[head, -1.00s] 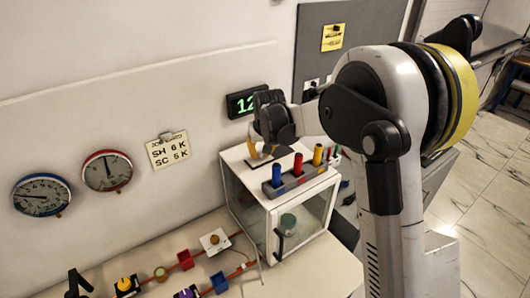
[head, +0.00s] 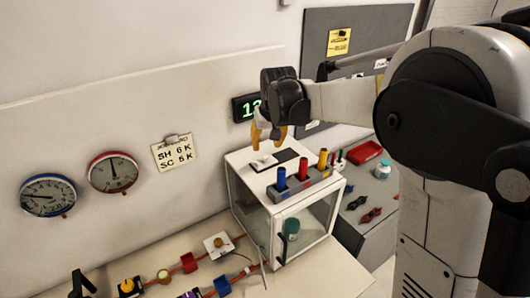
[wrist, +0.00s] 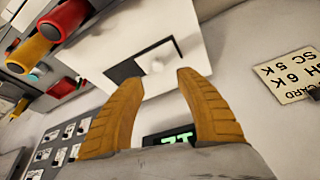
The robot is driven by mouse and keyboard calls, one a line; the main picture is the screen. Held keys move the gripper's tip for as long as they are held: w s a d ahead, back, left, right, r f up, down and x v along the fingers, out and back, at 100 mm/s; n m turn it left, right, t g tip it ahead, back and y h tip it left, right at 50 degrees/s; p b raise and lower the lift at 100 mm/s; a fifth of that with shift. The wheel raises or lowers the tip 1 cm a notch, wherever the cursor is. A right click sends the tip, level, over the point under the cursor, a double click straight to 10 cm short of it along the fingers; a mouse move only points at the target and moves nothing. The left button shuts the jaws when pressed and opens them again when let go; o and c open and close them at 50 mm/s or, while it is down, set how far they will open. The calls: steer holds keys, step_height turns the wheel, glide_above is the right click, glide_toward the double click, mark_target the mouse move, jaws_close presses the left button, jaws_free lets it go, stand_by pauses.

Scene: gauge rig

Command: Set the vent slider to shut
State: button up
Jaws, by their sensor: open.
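The vent slider (head: 263,162) is a small white plate with a pale round knob on top of the white cabinet (head: 249,187). Beside it, to the right in the head view, a dark vent opening (head: 286,155) lies uncovered. The wrist view also shows the slider knob (wrist: 157,66) and the dark opening (wrist: 124,71). My gripper (head: 267,142) is open and empty, its orange fingers pointing down above the slider, apart from it. In the wrist view its fingertips (wrist: 161,78) lie either side of the knob in the picture.
A grey rack (head: 309,185) with blue, red and yellow cylinders stands along the cabinet's front top edge. A green-digit display (head: 248,106) is on the wall behind. A red tray (head: 364,152) and a jar (head: 382,169) sit to the right.

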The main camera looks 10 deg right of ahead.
steer(key=shift+v, duration=1.6)
steer(key=s+d+r+t, duration=0.1)
steer(key=s+d+r, duration=0.1)
steer(key=s, duration=0.5)
steer(key=s+d+r, duration=0.1)
steer(key=s+r, duration=0.1)
steer(key=s, duration=0.5)
steer(key=s+d+f+m+t, duration=0.1)
steer(key=s+f, duration=0.2)
steer(key=s, duration=0.6)
steer(key=s+d+f+t, duration=0.1)
steer(key=s+d+f, duration=0.15)
steer(key=s, duration=0.55)
step_height(320, 180, down, 19)
steer(key=a+b, duration=0.1)
steer(key=b, duration=1.8)
